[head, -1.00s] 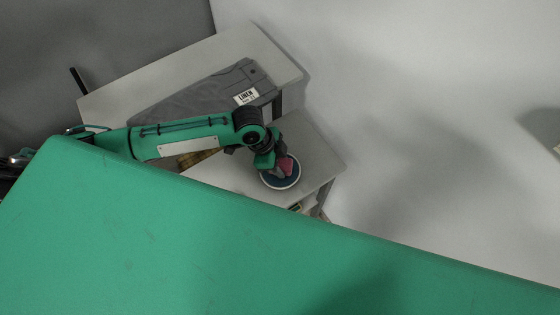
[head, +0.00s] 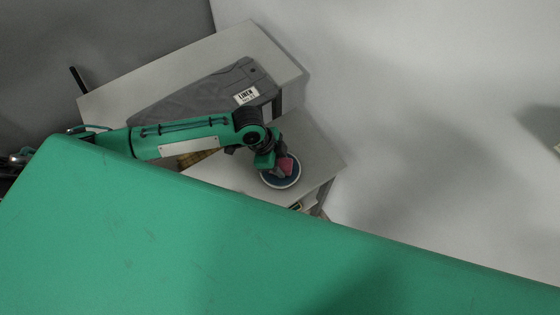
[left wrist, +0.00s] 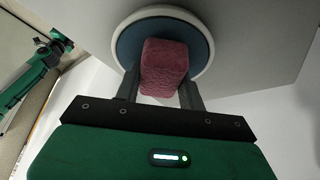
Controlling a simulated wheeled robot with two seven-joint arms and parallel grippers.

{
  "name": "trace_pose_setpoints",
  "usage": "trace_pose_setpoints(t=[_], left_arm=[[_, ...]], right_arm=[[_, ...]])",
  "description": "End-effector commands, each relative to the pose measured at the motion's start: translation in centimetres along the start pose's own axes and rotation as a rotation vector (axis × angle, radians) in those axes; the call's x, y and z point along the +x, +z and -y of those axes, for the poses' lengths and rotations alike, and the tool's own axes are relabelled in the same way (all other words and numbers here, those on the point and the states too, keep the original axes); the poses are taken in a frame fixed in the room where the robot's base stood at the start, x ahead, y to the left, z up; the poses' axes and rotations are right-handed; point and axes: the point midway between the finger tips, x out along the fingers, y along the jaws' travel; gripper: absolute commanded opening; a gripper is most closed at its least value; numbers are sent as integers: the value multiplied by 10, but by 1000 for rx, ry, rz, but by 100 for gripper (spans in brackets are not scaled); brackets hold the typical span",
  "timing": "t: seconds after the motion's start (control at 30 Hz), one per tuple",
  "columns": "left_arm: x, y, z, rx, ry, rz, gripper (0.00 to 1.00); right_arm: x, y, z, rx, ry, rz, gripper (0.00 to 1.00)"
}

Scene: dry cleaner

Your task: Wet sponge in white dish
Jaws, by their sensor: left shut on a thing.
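The dish (head: 274,183) is round with a white rim and a dark blue inside, and stands near the right end of the lower grey table. It also shows in the left wrist view (left wrist: 204,30). My left gripper (head: 278,172) is over the dish and shut on the sponge (head: 287,166), a pinkish-red block. In the left wrist view the sponge (left wrist: 163,66) sits between the two fingers of the gripper (left wrist: 161,88), in front of the dish's inside. I cannot tell whether the sponge touches the dish. My right gripper is not in view.
The lower table (head: 315,150) has bare room around the dish. Its right edge is close to the dish. My own green body covers the foreground.

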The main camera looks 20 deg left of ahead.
Motion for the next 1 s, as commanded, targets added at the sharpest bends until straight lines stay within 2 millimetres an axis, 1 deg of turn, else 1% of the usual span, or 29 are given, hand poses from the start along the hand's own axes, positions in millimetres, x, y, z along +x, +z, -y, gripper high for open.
trace_pose_setpoints(t=[1.0], left_arm=[[2, 1, -1, 0, 1, 2, 22]], right_arm=[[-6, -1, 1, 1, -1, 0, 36]])
